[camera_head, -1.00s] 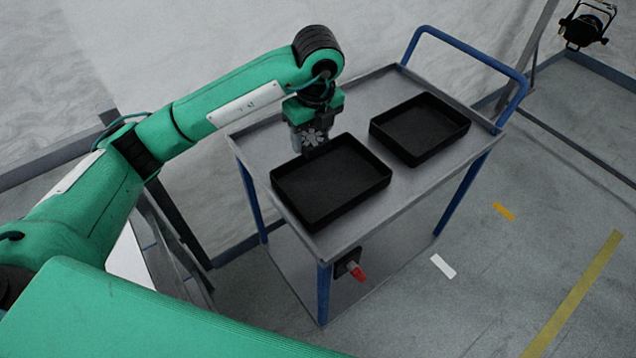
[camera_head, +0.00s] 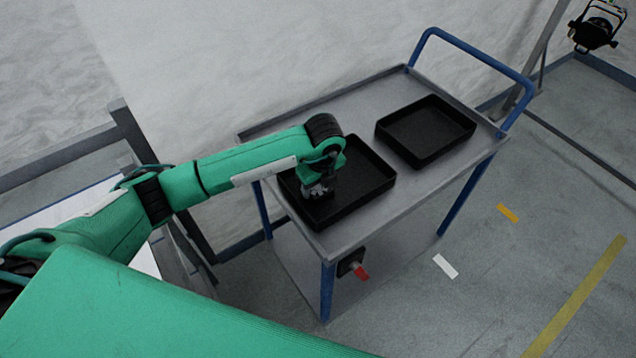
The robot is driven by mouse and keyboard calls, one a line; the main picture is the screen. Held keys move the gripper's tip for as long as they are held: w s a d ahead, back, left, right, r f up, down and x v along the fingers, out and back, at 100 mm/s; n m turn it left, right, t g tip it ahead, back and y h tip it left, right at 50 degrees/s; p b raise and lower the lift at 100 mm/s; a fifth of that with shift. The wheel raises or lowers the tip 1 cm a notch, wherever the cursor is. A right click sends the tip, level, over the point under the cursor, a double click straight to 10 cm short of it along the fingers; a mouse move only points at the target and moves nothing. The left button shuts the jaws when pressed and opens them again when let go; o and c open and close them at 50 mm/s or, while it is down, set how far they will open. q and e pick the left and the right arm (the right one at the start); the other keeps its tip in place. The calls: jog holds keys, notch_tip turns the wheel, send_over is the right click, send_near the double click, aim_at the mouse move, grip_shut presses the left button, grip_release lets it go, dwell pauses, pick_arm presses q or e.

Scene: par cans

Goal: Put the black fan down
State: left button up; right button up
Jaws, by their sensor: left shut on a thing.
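My left gripper (camera_head: 319,189) reaches down into the near black tray (camera_head: 357,196) on the grey trolley top. It is shut on the black fan, low inside the tray. The fan is hard to make out, dark against the dark tray and mostly hidden by the gripper. I cannot tell whether it touches the tray floor. My left wrist covers the tray's far left part. My right gripper is not in view.
A second black tray (camera_head: 427,131) stands empty behind and to the right on the trolley (camera_head: 345,238), apart from the near one. The trolley has a blue handle (camera_head: 477,53) at its far end. A black stage lamp (camera_head: 593,33) stands at the top right.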

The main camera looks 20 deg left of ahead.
pick_arm(q)
jog(key=shift+f, duration=0.25)
jog(key=o, duration=1)
jog(key=shift+c, duration=0.2)
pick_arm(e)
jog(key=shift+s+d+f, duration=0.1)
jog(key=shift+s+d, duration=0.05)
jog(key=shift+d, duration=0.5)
